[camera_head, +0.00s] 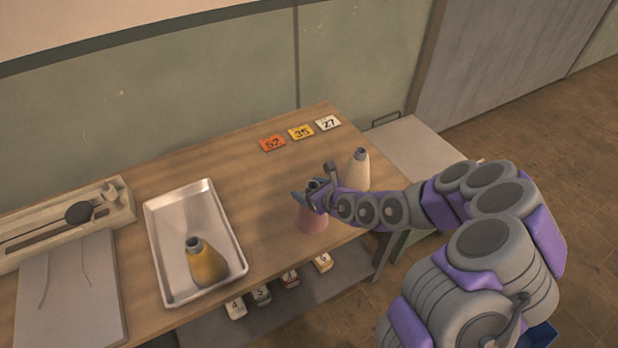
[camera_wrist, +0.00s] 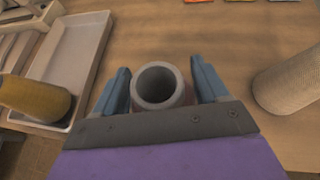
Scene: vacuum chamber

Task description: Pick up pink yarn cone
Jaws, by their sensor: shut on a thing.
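The pink yarn cone (camera_head: 312,220) stands near the front edge of the wooden table, right of the metal tray. My gripper (camera_head: 312,192) is at its narrow top, coming from the right. In the wrist view the cone's grey open top (camera_wrist: 157,84) lies between the two blue fingers of my gripper (camera_wrist: 160,88). The fingers are shut on the cone, one on each side. Part of its top is hidden behind the gripper in the head view. I cannot tell whether its base touches the table.
A yellow cone (camera_head: 206,262) stands in the metal tray (camera_head: 163,229) at left. A cream cone (camera_head: 358,170) stands close behind my gripper. Number cards (camera_head: 300,132) lie at the back. Several tags (camera_head: 262,295) show below the front edge. The table between tray and gripper is clear.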

